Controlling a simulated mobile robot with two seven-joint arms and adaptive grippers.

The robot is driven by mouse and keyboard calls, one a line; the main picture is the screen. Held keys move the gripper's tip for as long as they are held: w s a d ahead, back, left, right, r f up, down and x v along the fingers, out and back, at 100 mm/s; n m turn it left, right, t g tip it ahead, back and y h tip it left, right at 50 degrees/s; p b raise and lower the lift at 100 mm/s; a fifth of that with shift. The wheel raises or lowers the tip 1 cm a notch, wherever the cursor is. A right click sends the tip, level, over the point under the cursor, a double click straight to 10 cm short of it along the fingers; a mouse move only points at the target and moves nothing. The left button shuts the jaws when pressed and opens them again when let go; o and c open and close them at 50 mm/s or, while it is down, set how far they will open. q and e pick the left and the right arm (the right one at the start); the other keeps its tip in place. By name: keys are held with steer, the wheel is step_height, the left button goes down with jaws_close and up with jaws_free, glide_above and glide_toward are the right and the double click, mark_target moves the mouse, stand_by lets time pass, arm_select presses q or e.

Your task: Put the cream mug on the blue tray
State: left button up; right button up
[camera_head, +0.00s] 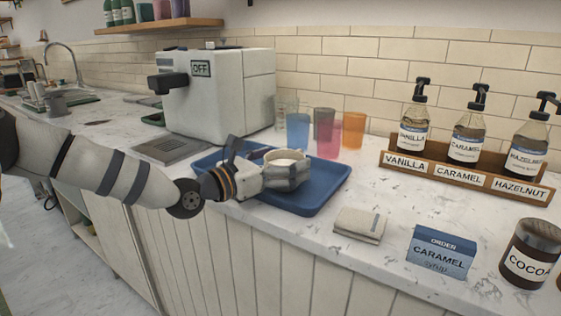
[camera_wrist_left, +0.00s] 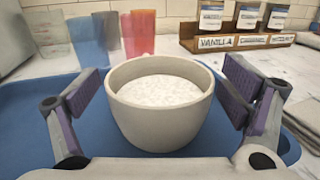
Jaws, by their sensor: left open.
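The cream mug (camera_wrist_left: 160,105) stands upright on the blue tray (camera_wrist_left: 35,125) in the left wrist view, with pale, frothy-looking contents near its rim. In the head view the mug (camera_head: 284,157) shows only in part behind my left gripper (camera_head: 290,170), which hides its lower portion. The blue tray (camera_head: 318,201) lies flat on the counter. In the left wrist view the two fingers of my left gripper (camera_wrist_left: 160,112) are apart, one on each side of the mug, with visible gaps. My right gripper is in neither view.
A coffee machine (camera_head: 222,92) reading OFF stands behind the tray. Coloured cups (camera_head: 325,130) stand at the back. Counter between cloth and rack is clear.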

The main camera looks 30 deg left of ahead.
arm_select(q)
steer(key=shift+s+a+r, duration=0.15)
steer(key=shift+s+r, duration=0.05)
steer(key=shift+r, duration=0.05)
steer(key=p+v, duration=0.1)
steer(key=v, duration=0.2)
steer(key=r+p+v, duration=0.1)
steer(key=v, duration=0.2)
steer(key=r+p+v, duration=0.1)
steer(key=v, duration=0.2)
steer(key=shift+p, duration=0.35)
steer(key=shift+s+a+f+b, duration=0.15)
steer(key=shift+s+a+f, duration=0.1)
steer(key=shift+s+f, duration=0.15)
steer(key=shift+s+a+f+b, duration=0.15)
steer(key=shift+s+a+f, duration=0.15)
steer(key=shift+f, duration=0.2)
steer(key=shift+s+d+f, duration=0.15)
steer(key=shift+s+f, duration=0.15)
steer(key=shift+s, duration=0.25)
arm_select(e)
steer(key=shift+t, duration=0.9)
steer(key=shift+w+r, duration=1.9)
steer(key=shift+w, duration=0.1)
